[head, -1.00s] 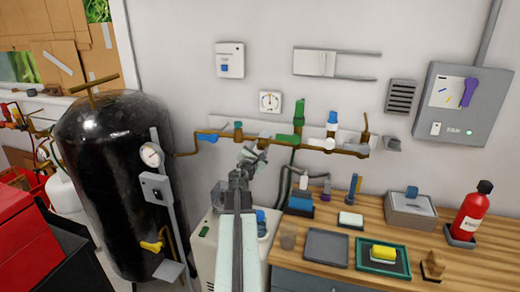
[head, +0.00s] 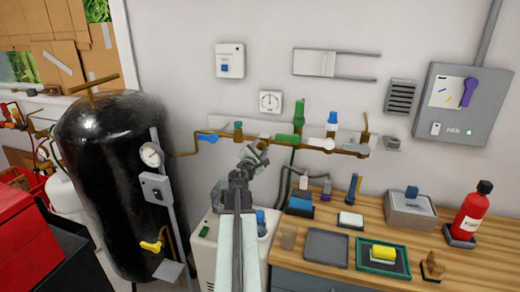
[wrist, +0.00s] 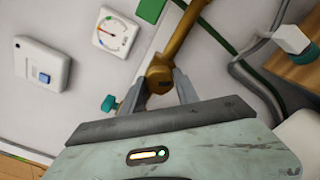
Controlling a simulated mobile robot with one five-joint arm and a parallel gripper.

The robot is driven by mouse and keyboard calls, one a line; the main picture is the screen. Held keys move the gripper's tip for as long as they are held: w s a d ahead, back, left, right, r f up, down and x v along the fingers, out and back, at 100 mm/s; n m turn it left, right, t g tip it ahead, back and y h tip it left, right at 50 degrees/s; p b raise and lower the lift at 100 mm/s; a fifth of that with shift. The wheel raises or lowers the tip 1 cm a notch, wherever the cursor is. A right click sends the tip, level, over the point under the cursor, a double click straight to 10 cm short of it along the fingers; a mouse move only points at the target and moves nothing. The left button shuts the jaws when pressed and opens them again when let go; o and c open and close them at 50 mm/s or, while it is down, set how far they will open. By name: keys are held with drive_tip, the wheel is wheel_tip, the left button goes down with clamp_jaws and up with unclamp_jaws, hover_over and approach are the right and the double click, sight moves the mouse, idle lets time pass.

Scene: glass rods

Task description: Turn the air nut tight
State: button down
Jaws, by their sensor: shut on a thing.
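The brass air nut (wrist: 160,76) sits at the end of a brass pipe in the wrist view, between the two fingers of my gripper (wrist: 158,92). The fingers are shut on it, one on each side. In the head view my gripper (head: 254,156) is at the wall just below the brass manifold pipe (head: 345,148). It hides the nut there. The brass pipe runs up and to the right from the nut in the wrist view.
A green-handled valve (head: 298,116) and a blue lever (head: 207,137) sit along the manifold. A black tank (head: 105,190) stands at left. The wooden bench (head: 460,262) at right holds trays and a red extinguisher (head: 472,212).

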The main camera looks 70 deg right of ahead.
drive_tip(key=c, duration=0.9)
unclamp_jaws()
